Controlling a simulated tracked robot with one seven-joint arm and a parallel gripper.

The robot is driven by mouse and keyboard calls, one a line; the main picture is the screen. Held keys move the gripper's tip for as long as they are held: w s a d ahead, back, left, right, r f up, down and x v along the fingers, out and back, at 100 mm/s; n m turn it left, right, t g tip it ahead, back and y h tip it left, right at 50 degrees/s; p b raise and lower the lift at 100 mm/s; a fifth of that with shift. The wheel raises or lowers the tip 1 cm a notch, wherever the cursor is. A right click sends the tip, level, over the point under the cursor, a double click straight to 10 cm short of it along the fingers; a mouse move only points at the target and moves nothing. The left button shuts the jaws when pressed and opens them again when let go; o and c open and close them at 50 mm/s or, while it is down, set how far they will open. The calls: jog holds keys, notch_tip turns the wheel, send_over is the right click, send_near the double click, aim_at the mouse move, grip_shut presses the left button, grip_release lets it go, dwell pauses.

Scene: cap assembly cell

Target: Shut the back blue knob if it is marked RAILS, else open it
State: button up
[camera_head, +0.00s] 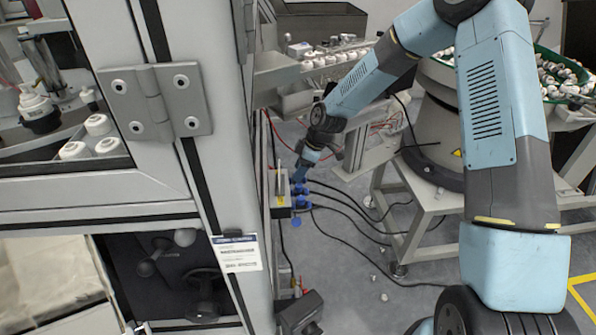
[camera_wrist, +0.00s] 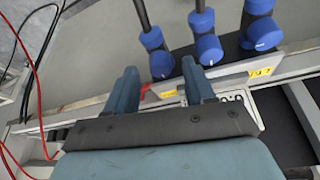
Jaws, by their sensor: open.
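In the head view my gripper (camera_head: 299,175) reaches down at the far end of the row, so the left knob seems to be the back one. A yellow label (camera_wrist: 168,93) sits below it, its writing unreadable. Another yellow label (camera_wrist: 260,72) sits by the right knob.
Black cables (camera_head: 345,205) run right from the knobs over the grey floor. A white-framed cabinet (camera_head: 215,170) stands close on the left. A grey stand (camera_head: 425,215) carries a feeder bowl of white caps (camera_head: 560,75). Red hoses (camera_wrist: 22,85) hang at the wrist view's left.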

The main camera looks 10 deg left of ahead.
jog(key=shift+a+f, duration=0.2)
jog(key=shift+f, duration=0.3)
jog(key=shift+c, duration=0.5)
grip_shut()
